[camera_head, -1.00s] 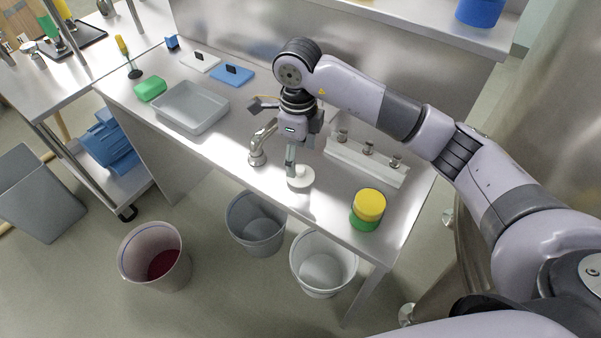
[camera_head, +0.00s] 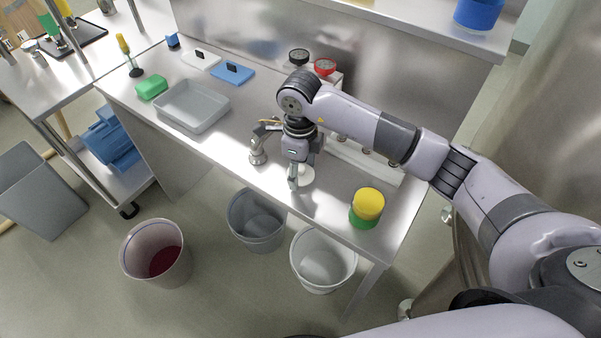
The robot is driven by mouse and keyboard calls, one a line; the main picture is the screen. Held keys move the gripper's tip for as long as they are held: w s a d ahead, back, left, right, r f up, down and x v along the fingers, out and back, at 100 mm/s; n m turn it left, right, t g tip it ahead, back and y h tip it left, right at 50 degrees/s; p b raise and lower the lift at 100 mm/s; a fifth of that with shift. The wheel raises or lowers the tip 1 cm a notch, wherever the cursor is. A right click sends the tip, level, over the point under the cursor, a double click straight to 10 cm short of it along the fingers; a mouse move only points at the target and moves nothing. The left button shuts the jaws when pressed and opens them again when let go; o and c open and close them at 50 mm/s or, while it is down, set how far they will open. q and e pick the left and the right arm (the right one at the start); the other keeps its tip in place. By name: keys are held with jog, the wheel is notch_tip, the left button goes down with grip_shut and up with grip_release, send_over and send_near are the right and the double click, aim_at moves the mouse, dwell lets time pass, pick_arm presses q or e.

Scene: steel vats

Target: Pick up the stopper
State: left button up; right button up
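A white round stopper (camera_head: 307,178) lies on the steel table near its front edge. My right gripper (camera_head: 293,183) points down right at it, and its fingers cover the stopper's left part and its top. The fingers overlap in this view, so I cannot tell whether they are open or shut on the stopper. The stopper appears to rest on the table. My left gripper is not in view.
A yellow-and-green container (camera_head: 367,208) is to the right, and a white rack (camera_head: 372,163) is behind. Buckets (camera_head: 323,260) stand on the floor below the front edge.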

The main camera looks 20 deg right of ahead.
jog(key=c, duration=0.4)
jog(key=shift+r, duration=0.15)
jog(key=shift+c, duration=0.2)
